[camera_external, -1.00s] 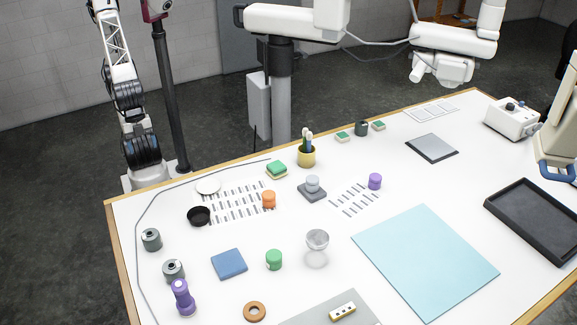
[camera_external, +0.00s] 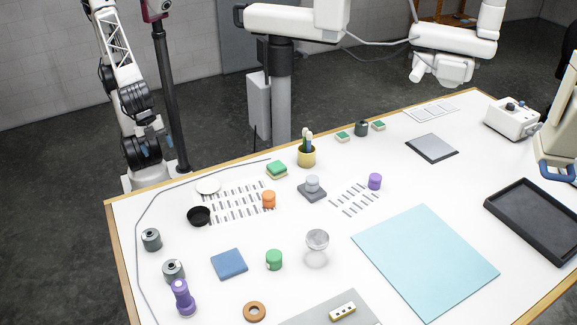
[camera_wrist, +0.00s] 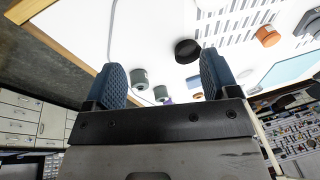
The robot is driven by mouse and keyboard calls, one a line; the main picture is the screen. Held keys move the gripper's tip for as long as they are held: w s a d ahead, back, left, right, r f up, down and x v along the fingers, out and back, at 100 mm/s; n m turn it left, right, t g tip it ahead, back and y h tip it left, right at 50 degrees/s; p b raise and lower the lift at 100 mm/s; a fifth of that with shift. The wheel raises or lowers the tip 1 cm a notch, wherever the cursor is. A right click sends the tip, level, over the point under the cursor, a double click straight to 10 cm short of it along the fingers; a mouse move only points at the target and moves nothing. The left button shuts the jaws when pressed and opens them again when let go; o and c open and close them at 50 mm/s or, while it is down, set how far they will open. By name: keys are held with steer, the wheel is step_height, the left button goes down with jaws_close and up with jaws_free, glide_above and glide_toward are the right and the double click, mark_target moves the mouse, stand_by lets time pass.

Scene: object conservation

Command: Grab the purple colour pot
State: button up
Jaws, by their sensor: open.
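The purple colour pot (camera_external: 375,181) is a small round pot standing upright on the white table, at the right end of a short block of grey dashes. I cannot make it out in the wrist view. Similar pots stand elsewhere: an orange pot (camera_external: 268,199) and a green pot (camera_external: 273,260). My gripper (camera_wrist: 163,78) shows in the wrist view with its two blue ridged fingers wide apart and nothing between them. It is away from the purple pot, towards the table's left side. My gripper is not clearly visible in the external view.
A taller purple object (camera_external: 182,299) and two grey cylinders (camera_external: 151,239) (camera_external: 172,270) stand at the left. A light blue mat (camera_external: 425,262) lies bare.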

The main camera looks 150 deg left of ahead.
steer(key=w+a+r+m+g+y, duration=0.1)
steer(key=w+a+m+y, duration=0.25)
steer(key=w+a, duration=1)
steer(key=m+g+y, duration=0.1)
steer(key=m+y, duration=0.7)
steer(key=m, duration=0.5)
glide_toward(372, 177)
steer(key=x, duration=0.3)
steer(key=shift+w+a+f, duration=0.15)
steer(key=shift+a+f, duration=0.05)
steer(key=shift+a, duration=0.1)
steer(key=shift+a+f, duration=0.2)
steer(key=shift+a, duration=0.15)
steer(key=shift+y, duration=0.25)
steer(key=shift+x, duration=1.3)
steer(key=shift+a, duration=0.1)
